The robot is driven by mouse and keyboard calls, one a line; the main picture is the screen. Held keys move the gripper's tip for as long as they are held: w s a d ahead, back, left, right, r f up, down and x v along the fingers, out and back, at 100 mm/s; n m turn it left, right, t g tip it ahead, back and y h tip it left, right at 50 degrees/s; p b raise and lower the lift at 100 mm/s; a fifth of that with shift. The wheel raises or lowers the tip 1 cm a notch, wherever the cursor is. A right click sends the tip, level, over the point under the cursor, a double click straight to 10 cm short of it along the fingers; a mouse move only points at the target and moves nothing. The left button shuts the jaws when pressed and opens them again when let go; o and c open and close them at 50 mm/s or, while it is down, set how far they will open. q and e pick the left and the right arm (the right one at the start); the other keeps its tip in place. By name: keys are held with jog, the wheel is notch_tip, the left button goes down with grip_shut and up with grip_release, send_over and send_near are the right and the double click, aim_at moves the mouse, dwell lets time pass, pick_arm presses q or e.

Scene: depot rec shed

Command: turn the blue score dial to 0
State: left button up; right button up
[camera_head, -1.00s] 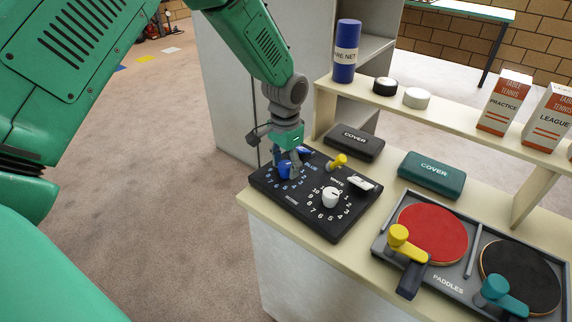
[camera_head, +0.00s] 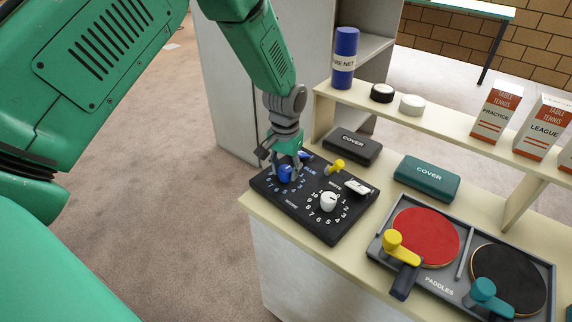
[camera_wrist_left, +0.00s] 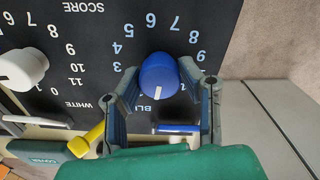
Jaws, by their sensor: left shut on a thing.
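The blue score dial (camera_head: 285,173) is on the left part of the black scoreboard (camera_head: 326,232). My left gripper (camera_head: 286,168) comes down on it from above. In the left wrist view its two fingers are on either side of the blue dial (camera_wrist_left: 158,74) and shut on it. The dial's white pointer line faces the bottom of that view, toward the partly hidden BLUE label. The numeral at the pointer cannot be read. Numerals 4 to 9 show around the dial's far side. My right gripper is not in view.
The white dial (camera_head: 328,201) and a yellow knob (camera_head: 337,166) are close by on the scoreboard. Dark (camera_head: 352,146) and teal (camera_head: 426,177) COVER cases lie behind. A paddle tray (camera_head: 459,277) is at right.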

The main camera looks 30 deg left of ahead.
aim_at(285, 168)
pick_arm(q)
jog(key=shift+n+p, duration=0.35)
jog(key=shift+n, duration=0.25)
jog(key=o, duration=1.1)
jog(key=shift+r, duration=0.3)
notch_tip(285, 168, up, 11)
jog(key=shift+r, duration=0.1)
